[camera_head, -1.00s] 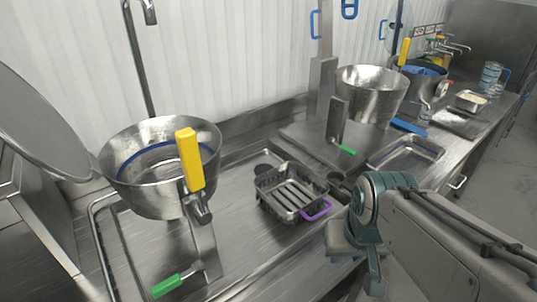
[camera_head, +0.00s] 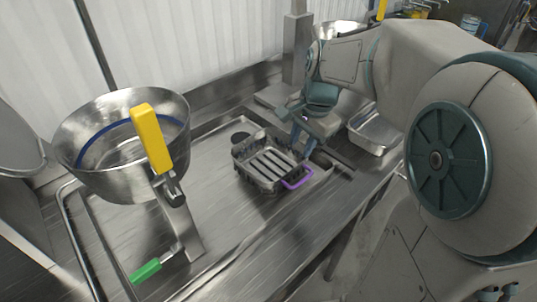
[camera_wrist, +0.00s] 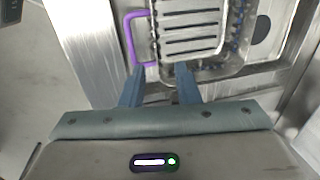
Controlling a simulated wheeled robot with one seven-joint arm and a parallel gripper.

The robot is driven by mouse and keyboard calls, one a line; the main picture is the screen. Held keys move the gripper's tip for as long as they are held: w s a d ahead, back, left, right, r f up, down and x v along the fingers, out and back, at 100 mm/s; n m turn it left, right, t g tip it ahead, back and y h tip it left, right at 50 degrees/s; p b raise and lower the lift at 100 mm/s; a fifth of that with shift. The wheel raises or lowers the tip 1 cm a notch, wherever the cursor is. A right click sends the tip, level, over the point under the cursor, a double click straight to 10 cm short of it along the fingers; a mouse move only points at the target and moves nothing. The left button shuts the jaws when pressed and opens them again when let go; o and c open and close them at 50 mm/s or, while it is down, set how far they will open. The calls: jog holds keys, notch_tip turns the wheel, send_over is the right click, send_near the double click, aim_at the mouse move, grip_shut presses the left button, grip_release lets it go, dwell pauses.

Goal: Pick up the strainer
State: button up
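The strainer, a slotted metal basket (camera_head: 268,165) with a purple loop handle (camera_head: 297,180), sits in the recessed counter area in the head view. My gripper (camera_head: 298,130) is just above its right end, fingers pointing down towards it. In the wrist view the basket's slotted floor (camera_wrist: 190,30) fills the top middle, with the purple handle (camera_wrist: 129,38) on its left. My gripper (camera_wrist: 159,70) is open there, its two blue fingers spread at the basket's near edge. The left finger is close to the handle; contact cannot be told.
The counter before the basket is clear.

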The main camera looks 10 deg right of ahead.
aim_at(295, 168)
jog(key=shift+w+a+f, duration=0.15)
jog(key=shift+w+f, duration=0.05)
jog(key=shift+f, duration=1.5)
jog(key=shift+w+a+f, duration=0.1)
jog(key=shift+w+f, duration=0.1)
jog(key=shift+f, duration=1.5)
jog(key=shift+w+a+f, duration=0.15)
jog(key=shift+w+f, duration=0.05)
jog(key=shift+f, duration=1.5)
grip_shut()
